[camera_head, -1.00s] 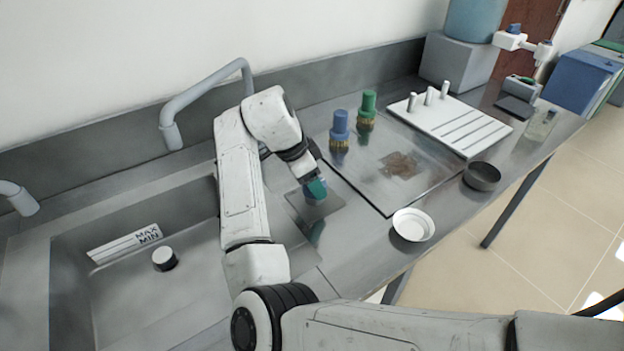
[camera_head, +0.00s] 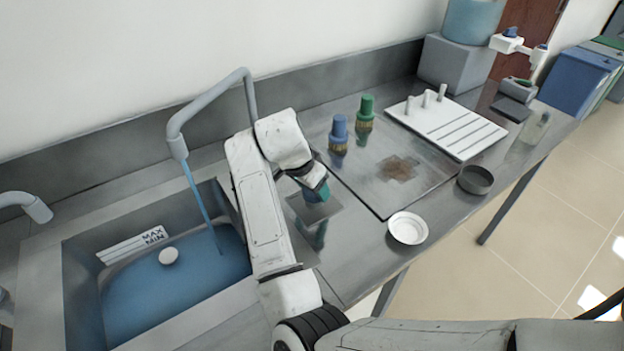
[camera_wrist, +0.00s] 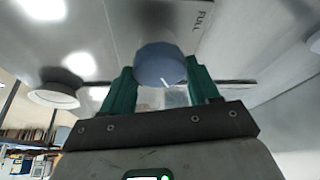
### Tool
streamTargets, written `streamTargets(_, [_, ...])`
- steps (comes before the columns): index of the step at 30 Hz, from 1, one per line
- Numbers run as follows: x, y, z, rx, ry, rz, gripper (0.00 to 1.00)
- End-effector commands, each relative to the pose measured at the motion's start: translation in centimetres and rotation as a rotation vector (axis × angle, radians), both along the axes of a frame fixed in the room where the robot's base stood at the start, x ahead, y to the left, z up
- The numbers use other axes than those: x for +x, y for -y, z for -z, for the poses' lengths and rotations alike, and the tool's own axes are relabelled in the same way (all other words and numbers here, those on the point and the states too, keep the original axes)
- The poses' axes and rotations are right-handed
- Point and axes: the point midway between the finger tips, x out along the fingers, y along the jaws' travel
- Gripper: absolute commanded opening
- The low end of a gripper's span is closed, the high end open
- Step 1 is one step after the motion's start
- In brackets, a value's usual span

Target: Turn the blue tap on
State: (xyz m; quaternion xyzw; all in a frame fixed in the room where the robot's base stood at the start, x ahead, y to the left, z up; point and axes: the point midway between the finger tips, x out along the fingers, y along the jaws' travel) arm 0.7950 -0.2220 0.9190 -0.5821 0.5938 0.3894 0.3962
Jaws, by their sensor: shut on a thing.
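My gripper (camera_head: 318,190) is over the worktop to the right of the sink, with its green fingers shut on the blue tap knob. The blue tap knob (camera_wrist: 160,64) sits between the fingers in the wrist view, beside the printed word FULL. In the head view, my gripper mostly hides it. A stream of blue water (camera_head: 201,205) runs from the curved grey spout (camera_head: 207,98) into the sink (camera_head: 80,265).
A blue-handled brush (camera_head: 339,130) and a green-handled brush (camera_head: 365,112) stand by a stained glass plate (camera_head: 375,190). A white dish (camera_head: 408,228) and a dark bowl (camera_head: 475,180) sit near the front edge. A second spout (camera_head: 30,205) is at far left.

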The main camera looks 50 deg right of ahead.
Motion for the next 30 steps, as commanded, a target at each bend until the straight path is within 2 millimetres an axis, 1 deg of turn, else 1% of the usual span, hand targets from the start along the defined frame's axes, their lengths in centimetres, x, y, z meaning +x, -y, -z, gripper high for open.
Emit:
streamTargets(1, [-0.09, 0.04, -0.34, -0.002, -0.001, -0.029, 0.30])
streamTargets(10, [-0.08, 0.02, -0.18, -0.001, 0.002, -0.148, 0.30])
streamTargets(26, [-0.04, 0.00, -0.10, -0.001, 0.004, -0.171, 0.30])
streamTargets(27, [-0.04, 0.00, -0.10, -0.001, 0.003, -0.171, 0.64])
streamTargets(30, [-0.05, 0.01, -0.08, -0.001, 0.003, -0.171, 0.74])
